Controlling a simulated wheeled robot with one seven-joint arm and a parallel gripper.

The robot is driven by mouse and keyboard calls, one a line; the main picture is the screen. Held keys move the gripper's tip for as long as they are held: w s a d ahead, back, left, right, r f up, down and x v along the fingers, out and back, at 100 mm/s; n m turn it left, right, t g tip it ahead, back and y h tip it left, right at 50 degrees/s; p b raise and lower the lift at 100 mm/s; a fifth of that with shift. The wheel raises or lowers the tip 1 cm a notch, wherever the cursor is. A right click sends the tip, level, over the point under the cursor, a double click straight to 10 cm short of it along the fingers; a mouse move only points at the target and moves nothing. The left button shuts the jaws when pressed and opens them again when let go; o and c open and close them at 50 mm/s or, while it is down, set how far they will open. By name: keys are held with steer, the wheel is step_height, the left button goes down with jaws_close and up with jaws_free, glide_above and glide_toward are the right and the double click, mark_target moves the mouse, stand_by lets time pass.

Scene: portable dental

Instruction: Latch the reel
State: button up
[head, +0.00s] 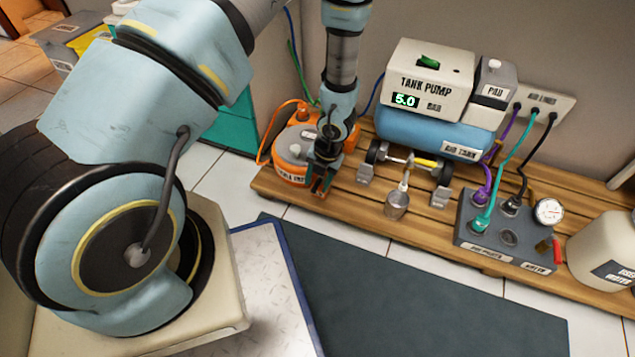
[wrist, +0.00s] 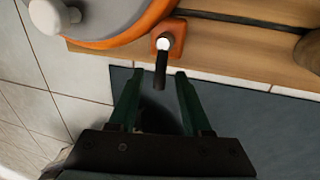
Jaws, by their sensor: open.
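The reel (head: 291,171) is a round orange unit with a grey top, on the left end of the wooden slatted platform in the head view. In the wrist view its orange rim and grey top (wrist: 100,25) show at the upper left. A small orange bracket (wrist: 177,32) at its edge carries a short black lever (wrist: 160,75) with a white round end. My gripper (wrist: 158,76) is open, and its green fingers stand either side of the lever's lower end. Contact cannot be told. In the head view my gripper (head: 322,182) hides part of the reel's right front.
A grey hose block (head: 500,240) and white jug (head: 603,250) are farther right. A dark mat (head: 420,300) covers the floor in front.

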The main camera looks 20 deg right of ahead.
jaws_close()
stand_by(0.3)
steer(key=shift+r+p, duration=0.15)
steer(key=shift+p, duration=0.4)
steer(key=n+p, duration=0.2)
steer(key=p, duration=0.1)
steer(key=shift+s+d+r, duration=0.2)
steer(key=shift+d, duration=0.05)
steer(key=shift+w+d+f+n+g+p, duration=0.15)
steer(key=shift+d+n+g+p, duration=0.6)
steer(key=shift+n, duration=1.9)
steer(key=shift+w+d+f+n+g+p, duration=0.1)
steer(key=shift+w+d+n+g+p, duration=0.2)
steer(key=shift+d+n+p, duration=1.6)
steer(key=shift+w+a+f+n+g+p, duration=0.15)
steer(key=shift+n+g+p, duration=0.3)
steer(key=shift+n, duration=3)
steer(key=shift+w, duration=0.1)
